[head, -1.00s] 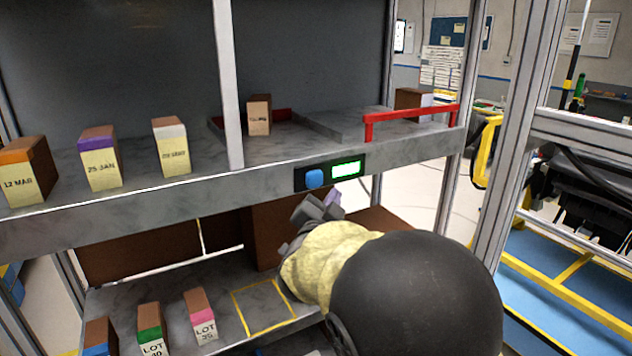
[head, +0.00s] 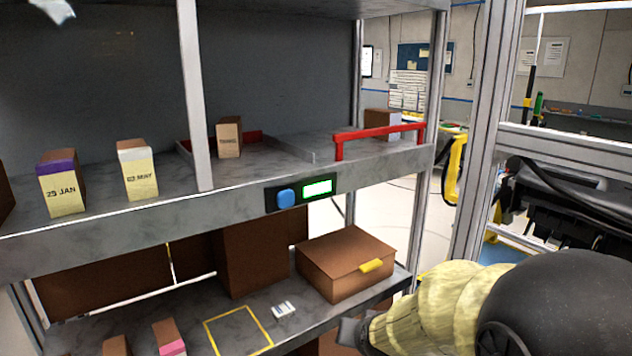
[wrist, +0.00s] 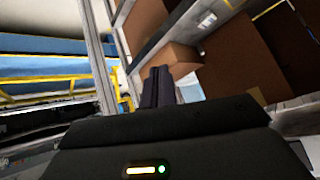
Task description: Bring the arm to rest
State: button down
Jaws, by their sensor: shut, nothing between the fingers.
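My gripper (head: 352,331) shows at the bottom of the head view, at the end of my arm with its pale yellow sleeve. It is in front of the lower shelf, below and in front of a closed brown box with a yellow tab (head: 345,264). In the wrist view the two dark fingers (wrist: 158,87) are together, with nothing between them. My gripper appears apart from the shelf and the boxes.
The upper shelf holds small labelled boxes (head: 62,184), a red rail (head: 380,132) and a panel with a blue button (head: 286,198) and a lit green display (head: 317,188). A small white item (head: 284,310) lies beside a yellow outlined square (head: 240,332) on the lower shelf.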

jog(key=s+d+f+n+g, duration=0.1)
jog(key=s+d+f+g, duration=0.2)
jog(key=s, duration=0.4)
jog(key=s+d+f+n+g, duration=0.1)
jog(key=s+d+f+g, duration=0.2)
jog(key=s, duration=0.4)
jog(key=shift+s+d+f+h+b, duration=0.25)
jog(key=shift+s+f+h+b, duration=0.05)
jog(key=shift+f+h+b, duration=0.1)
